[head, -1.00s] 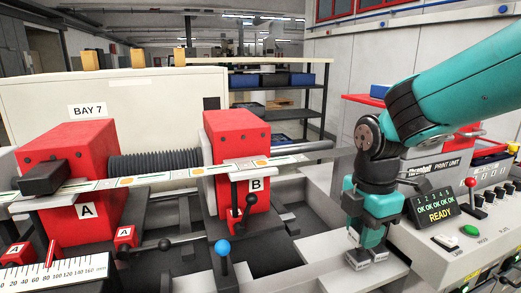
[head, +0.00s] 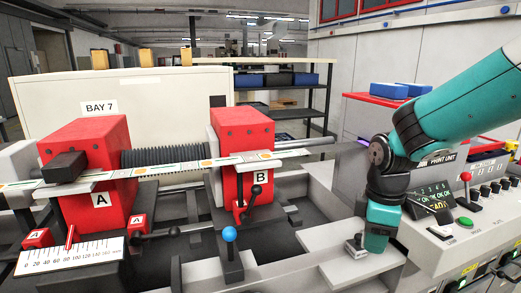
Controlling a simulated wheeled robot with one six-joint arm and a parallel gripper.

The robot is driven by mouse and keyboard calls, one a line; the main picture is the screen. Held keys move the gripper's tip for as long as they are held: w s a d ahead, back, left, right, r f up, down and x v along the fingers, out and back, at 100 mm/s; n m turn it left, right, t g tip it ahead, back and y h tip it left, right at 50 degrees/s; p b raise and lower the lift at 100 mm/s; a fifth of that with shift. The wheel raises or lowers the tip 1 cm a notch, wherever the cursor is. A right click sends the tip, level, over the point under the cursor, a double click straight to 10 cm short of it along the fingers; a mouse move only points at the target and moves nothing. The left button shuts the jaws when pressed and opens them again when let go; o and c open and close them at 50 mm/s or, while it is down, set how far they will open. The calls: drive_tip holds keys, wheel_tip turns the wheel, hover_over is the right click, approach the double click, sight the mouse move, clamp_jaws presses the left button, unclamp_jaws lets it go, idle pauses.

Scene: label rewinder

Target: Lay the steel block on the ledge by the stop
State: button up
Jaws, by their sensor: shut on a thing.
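My gripper (head: 358,247) is at the right, low over a pale shelf (head: 335,275) beside the control panel. It is shut on a small grey metal piece that looks like the steel block (head: 353,246); its teal body and fingers hide part of it. I cannot tell whether the block touches the shelf. I cannot pick out with certainty which surface is the ledge or which part is the stop.
Red unit A (head: 98,150) stands left and red unit B (head: 242,135) in the middle, with a label strip (head: 190,168) across both. A blue-knobbed lever (head: 229,234) stands left of my gripper. The control panel (head: 440,235) lies close at the right.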

drive_tip(key=w+d+f+m, duration=0.3)
drive_tip(key=d+f+m, duration=0.5)
drive_tip(key=m, duration=0.8)
drive_tip(key=s+f+n, duration=0.1)
drive_tip(key=s+f, duration=0.2)
drive_tip(key=f, duration=0.4)
drive_tip(key=s+f+n, duration=0.1)
drive_tip(key=s+f, duration=0.2)
drive_tip(key=f, duration=0.4)
drive_tip(key=shift+a+f+n, duration=0.3)
drive_tip(key=shift+a+f, duration=0.05)
drive_tip(key=shift+a, duration=0.1)
